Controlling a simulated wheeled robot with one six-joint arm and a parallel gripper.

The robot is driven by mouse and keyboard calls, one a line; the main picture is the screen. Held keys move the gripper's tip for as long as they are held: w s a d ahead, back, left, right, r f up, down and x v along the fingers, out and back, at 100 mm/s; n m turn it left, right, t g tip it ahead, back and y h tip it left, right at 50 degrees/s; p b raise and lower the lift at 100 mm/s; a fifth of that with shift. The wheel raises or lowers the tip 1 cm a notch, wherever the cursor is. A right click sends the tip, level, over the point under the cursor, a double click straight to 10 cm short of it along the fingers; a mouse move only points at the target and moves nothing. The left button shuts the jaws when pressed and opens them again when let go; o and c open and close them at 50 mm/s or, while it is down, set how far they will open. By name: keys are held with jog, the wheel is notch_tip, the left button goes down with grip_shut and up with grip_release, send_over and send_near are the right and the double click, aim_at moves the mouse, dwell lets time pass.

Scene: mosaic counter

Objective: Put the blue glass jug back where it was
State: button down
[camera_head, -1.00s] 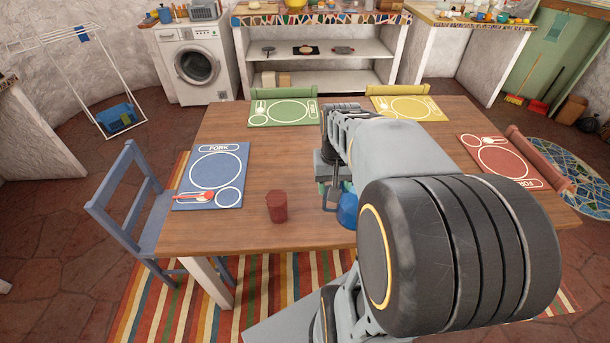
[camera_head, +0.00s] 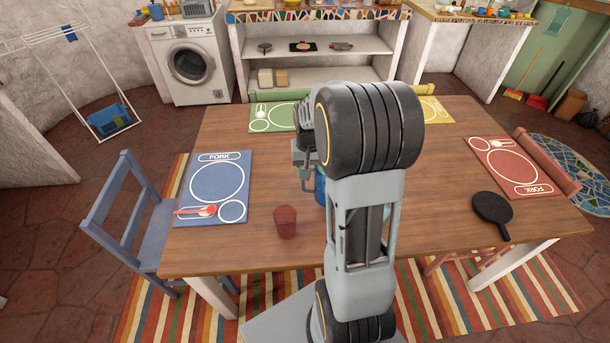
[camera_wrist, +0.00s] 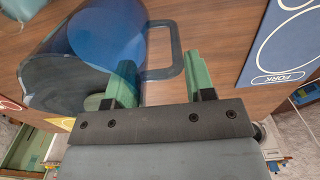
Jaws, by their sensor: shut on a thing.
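The blue glass jug (camera_wrist: 95,45) fills the left of the wrist view, with its handle (camera_wrist: 179,48) reaching between the green fingers. My gripper (camera_wrist: 160,78) is shut on the jug at its handle side; the exact contact is hard to see. In the head view my gripper (camera_head: 308,172) is over the middle of the table. Only a blue sliver of the jug (camera_head: 320,190) shows there, as my arm hides the rest. I cannot tell whether its base touches the table.
On the wooden table (camera_head: 260,175), a red cup (camera_head: 285,222) stands left of the jug. A black pan (camera_head: 492,212) lies at the right. Blue (camera_head: 216,185), green (camera_head: 273,117), yellow (camera_head: 432,110) and red (camera_head: 510,165) placemats lie around. The table between cup and blue mat is clear.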

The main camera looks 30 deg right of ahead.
jog(key=w+f+p, duration=0.1)
jog(key=w+f, duration=0.2)
jog(key=f, duration=0.3)
jog(key=shift+d+f, duration=0.2)
jog(key=shift+f, duration=0.05)
dwell(0.3)
jog(key=shift+f, duration=0.2)
jog(key=shift+c, duration=2.4)
grip_release()
